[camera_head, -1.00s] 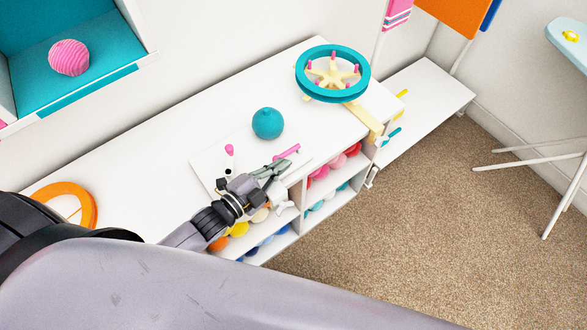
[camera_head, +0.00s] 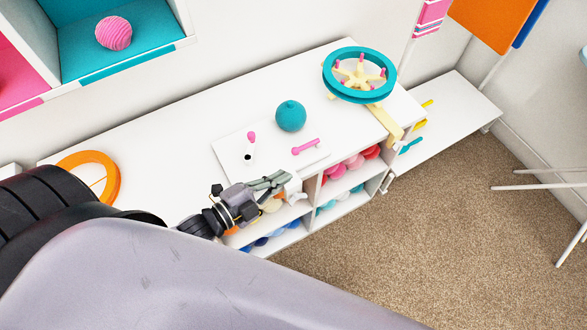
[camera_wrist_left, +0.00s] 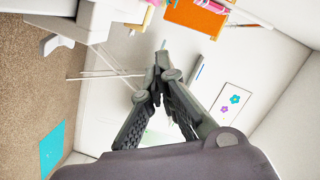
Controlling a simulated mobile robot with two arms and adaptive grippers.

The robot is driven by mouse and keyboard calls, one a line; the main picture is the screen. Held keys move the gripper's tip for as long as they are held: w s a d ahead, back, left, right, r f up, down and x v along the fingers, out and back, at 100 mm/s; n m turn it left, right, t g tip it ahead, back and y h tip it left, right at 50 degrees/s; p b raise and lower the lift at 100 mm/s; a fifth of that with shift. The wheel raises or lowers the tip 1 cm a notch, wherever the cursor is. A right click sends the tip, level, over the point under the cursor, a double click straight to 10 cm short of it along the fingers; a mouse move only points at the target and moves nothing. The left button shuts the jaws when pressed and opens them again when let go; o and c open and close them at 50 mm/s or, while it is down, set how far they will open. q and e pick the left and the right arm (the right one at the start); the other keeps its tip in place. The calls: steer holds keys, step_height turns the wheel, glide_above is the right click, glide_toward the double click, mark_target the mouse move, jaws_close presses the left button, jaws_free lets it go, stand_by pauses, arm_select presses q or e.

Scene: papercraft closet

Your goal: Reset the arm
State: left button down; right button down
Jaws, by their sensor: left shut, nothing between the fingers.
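My left gripper (camera_head: 278,181) is in front of the white cabinet's front edge in the head view, with its fingers together and nothing between them. In the left wrist view the fingers (camera_wrist_left: 160,62) also meet at their tips. My left arm fills the lower left of the head view. My right gripper is in neither view.
Shelves below hold colored balls. A lower white bench (camera_head: 455,115) and open carpet (camera_head: 440,220) lie to the right.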

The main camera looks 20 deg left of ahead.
arm_select(q)
steer(key=shift+v, duration=1.15)
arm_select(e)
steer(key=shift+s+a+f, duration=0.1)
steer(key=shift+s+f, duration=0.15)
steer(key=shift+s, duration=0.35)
arm_select(q)
steer(key=shift+s+d+r, duration=0.1)
steer(key=shift+d, duration=0.05)
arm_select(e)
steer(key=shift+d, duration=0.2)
